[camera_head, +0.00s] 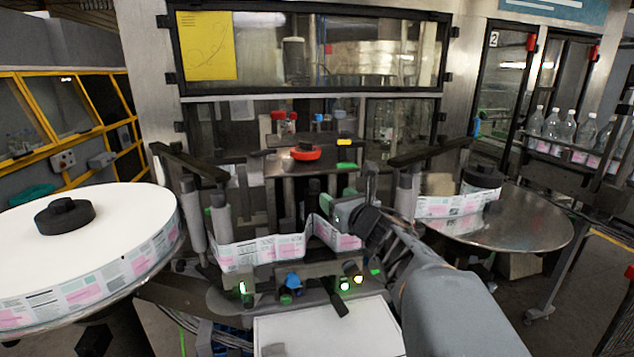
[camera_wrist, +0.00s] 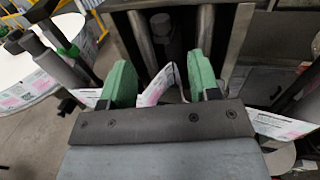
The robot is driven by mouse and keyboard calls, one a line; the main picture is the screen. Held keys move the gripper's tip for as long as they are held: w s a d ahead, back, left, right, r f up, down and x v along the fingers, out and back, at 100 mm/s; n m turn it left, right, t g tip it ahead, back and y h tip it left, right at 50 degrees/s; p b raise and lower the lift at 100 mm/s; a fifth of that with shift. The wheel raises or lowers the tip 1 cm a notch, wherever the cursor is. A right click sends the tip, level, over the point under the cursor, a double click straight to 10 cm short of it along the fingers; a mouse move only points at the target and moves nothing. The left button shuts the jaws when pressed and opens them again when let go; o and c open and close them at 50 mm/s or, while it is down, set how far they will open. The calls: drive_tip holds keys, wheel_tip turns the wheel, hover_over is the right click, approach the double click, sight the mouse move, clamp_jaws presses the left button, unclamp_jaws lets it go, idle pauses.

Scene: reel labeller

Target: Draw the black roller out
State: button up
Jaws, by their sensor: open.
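The black roller (camera_wrist: 167,42) stands upright in the machine's middle recess, between two grey metal posts in the wrist view. In the head view a dark upright cylinder (camera_head: 314,189), which looks like the same roller, stands just left of my gripper. My gripper (camera_wrist: 161,68) has green fingers, spread wide and empty. The roller shows beyond the gap between the fingertips, apart from them. In the head view my gripper (camera_head: 348,207) is at the front of the recess, seen from the side. The roller's lower part is hidden behind the label web.
A printed label web (camera_head: 262,250) runs across the front, dipping between my fingers in the wrist view (camera_wrist: 160,88). A large label reel (camera_head: 100,200) is at left, a metal turntable (camera_head: 530,240) at right. A red knob (camera_head: 305,153) sits above the recess. Grey guide posts (camera_head: 222,222) flank it.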

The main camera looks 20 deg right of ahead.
sight(317, 183)
drive_tip(key=w+p, duration=0.1)
drive_tip(key=w, duration=0.5)
drive_tip(key=w+p, duration=0.1)
drive_tip(key=w, duration=0.3)
drive_tip(key=shift+w+a+p, duration=0.1)
drive_tip(key=shift+a+p, duration=0.2)
drive_tip(key=shift+a, duration=0.05)
drive_tip(key=shift+c, duration=0.2)
clamp_jaws()
